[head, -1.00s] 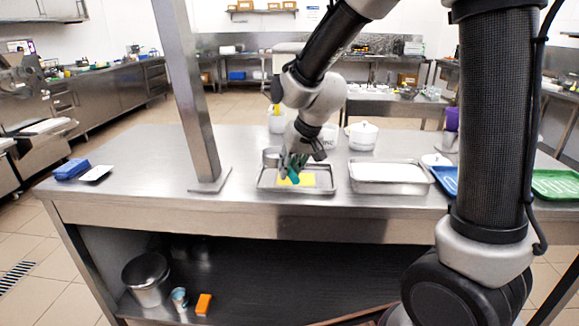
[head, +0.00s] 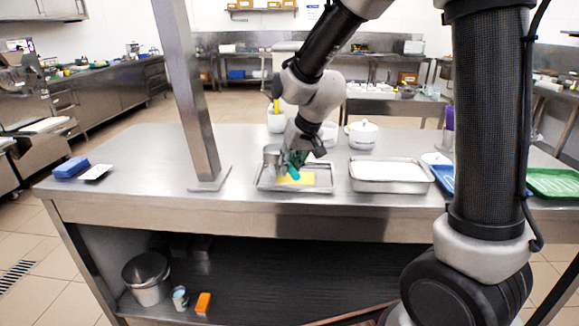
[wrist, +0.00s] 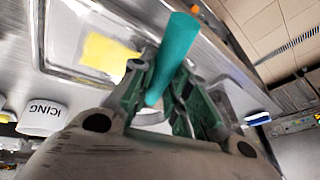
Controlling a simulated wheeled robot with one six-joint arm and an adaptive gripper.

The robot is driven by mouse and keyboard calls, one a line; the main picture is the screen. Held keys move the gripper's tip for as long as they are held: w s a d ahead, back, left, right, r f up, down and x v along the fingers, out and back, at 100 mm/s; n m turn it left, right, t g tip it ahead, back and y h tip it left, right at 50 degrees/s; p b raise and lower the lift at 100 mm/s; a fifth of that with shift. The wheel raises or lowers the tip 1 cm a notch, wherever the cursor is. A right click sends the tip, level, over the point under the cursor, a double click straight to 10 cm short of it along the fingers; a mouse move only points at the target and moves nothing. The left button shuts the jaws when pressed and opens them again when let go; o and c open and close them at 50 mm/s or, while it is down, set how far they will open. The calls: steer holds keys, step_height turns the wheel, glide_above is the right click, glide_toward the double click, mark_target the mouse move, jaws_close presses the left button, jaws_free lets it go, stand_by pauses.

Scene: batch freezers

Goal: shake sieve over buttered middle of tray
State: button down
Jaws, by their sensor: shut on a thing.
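The metal tray (head: 262,187) lies on the steel table with a yellow buttered patch (head: 298,179) in its middle. The patch also shows in the wrist view (wrist: 105,53). My gripper (head: 293,160) is above the tray and shut on the sieve's teal handle (wrist: 176,45). The sieve's metal drum (head: 271,154) shows left of the fingers, over the tray's back left part, apparently raised. The fingers hide part of the sieve, and I cannot see into the drum.
A steel post (head: 188,95) stands left of the tray. A white-filled pan (head: 390,187) sits close on its right, with a blue tray (head: 441,178) and a green tray (head: 553,184) further right. White pots (head: 362,134) stand behind.

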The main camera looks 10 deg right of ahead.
steer(key=shift+w+d, duration=0.15)
steer(key=shift+w, duration=0.25)
steer(key=shift+s+a, duration=0.3)
steer(key=shift+s, duration=0.55)
steer(key=shift+s+a, duration=0.3)
steer(key=shift+s, duration=0.55)
stand_by(0.4)
